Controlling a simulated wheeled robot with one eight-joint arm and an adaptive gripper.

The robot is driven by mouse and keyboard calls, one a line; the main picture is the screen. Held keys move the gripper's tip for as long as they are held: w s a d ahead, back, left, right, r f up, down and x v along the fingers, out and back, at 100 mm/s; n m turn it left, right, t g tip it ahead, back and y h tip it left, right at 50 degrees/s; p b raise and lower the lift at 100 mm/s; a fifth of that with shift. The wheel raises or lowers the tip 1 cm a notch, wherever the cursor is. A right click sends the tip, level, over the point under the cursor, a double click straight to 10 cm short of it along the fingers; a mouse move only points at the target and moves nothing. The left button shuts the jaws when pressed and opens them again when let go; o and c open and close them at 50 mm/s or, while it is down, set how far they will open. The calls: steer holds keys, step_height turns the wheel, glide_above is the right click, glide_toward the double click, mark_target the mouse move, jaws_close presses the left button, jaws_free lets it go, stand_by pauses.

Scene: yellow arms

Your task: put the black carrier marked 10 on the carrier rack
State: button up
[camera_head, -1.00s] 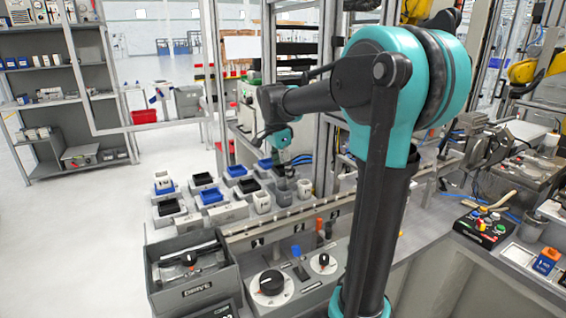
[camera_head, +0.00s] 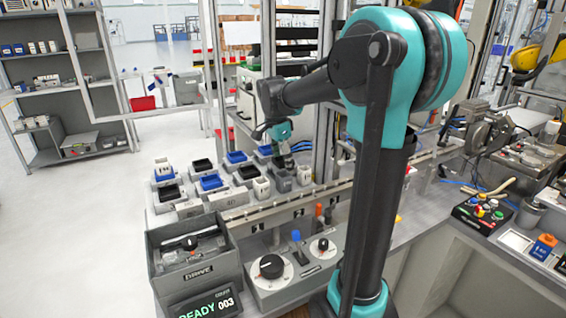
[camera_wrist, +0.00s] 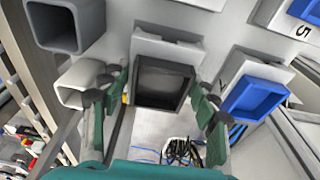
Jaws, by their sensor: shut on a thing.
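My gripper (camera_wrist: 159,99) is shut on a black square carrier (camera_wrist: 163,82), which sits between its two green fingers in the wrist view. The carrier's open top shows, and no number on it can be read. A light grey stand (camera_wrist: 165,50) lies right behind it; I cannot tell whether the carrier touches it. In the head view my gripper (camera_head: 284,160) is small and points down at the right end of the carrier rows, and what it holds is mostly hidden. Other black carriers (camera_head: 202,165) and blue carriers (camera_head: 211,182) sit on grey stands to its left.
In the wrist view a blue carrier (camera_wrist: 255,99) stands close on the right. A grey hollow block (camera_wrist: 66,24) and a white cup (camera_wrist: 80,82) stand close on the left. A grey bin (camera_head: 190,262) and a knob panel (camera_head: 285,268) stand at the front of the bench.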

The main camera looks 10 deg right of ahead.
steer(key=shift+f, duration=0.25)
steer(key=o, duration=1.5)
steer(key=shift+r, duration=0.1)
steer(key=shift+r, duration=3.4)
